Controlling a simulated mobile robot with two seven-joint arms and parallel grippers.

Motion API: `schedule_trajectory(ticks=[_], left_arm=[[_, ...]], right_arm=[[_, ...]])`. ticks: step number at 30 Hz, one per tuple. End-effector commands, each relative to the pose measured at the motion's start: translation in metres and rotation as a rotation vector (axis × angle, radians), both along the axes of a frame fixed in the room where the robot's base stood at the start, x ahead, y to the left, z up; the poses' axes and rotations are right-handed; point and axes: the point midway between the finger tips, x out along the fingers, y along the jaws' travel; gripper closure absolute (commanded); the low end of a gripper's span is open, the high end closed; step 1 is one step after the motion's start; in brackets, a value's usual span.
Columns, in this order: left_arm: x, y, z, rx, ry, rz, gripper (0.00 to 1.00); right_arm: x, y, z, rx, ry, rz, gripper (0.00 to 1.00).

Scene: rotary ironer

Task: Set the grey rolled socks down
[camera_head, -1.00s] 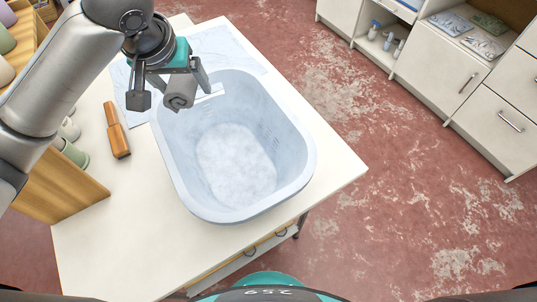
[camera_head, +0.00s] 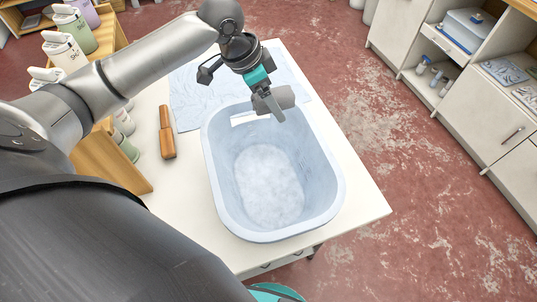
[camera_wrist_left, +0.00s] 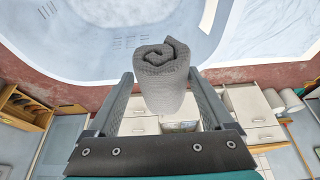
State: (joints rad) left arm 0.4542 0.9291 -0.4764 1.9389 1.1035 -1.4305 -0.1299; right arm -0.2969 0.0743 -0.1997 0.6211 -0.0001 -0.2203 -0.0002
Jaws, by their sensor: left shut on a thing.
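The grey rolled socks (camera_head: 279,98) are held between the fingers of my left gripper (camera_head: 268,104), above the far rim of the pale blue tub. In the left wrist view the socks (camera_wrist_left: 163,75) show as a grey roll with a spiral end, gripped between both fingers (camera_wrist_left: 160,100). The tub (camera_head: 212,165) stands on the white table (camera_head: 352,190) and has a whitish patch (camera_head: 268,185) on its floor. My right gripper is not in view.
A brown wooden-looking tool (camera_head: 167,135) lies left of the tub. A pale blue cloth (camera_head: 190,95) is spread behind it. A wooden shelf (camera_head: 110,165) with bottles stands at the left. Cabinets (camera_head: 480,125) stand at the right across open floor.

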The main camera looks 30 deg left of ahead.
Motion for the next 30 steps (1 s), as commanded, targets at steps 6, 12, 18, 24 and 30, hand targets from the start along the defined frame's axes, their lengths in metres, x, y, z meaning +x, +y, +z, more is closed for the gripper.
schedule_trajectory(ticks=[6, 12, 18, 24, 30], left_arm=[[-0.002, 0.001, -0.045, 0.0, 0.008, -0.009, 0.69], [-0.002, 0.001, -0.1, 0.0, 0.007, -0.01, 0.69], [-0.001, 0.001, -0.143, 0.001, 0.004, -0.008, 0.69], [-0.001, 0.001, -0.159, 0.001, 0.002, -0.01, 0.69], [-0.001, 0.001, -0.183, 0.002, 0.004, -0.009, 0.69]], right_arm=[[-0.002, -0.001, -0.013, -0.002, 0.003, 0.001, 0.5], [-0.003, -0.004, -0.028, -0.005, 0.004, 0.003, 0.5], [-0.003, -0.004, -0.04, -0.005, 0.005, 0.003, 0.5], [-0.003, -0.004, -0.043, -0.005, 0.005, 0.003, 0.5], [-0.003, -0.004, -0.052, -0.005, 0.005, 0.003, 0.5]])
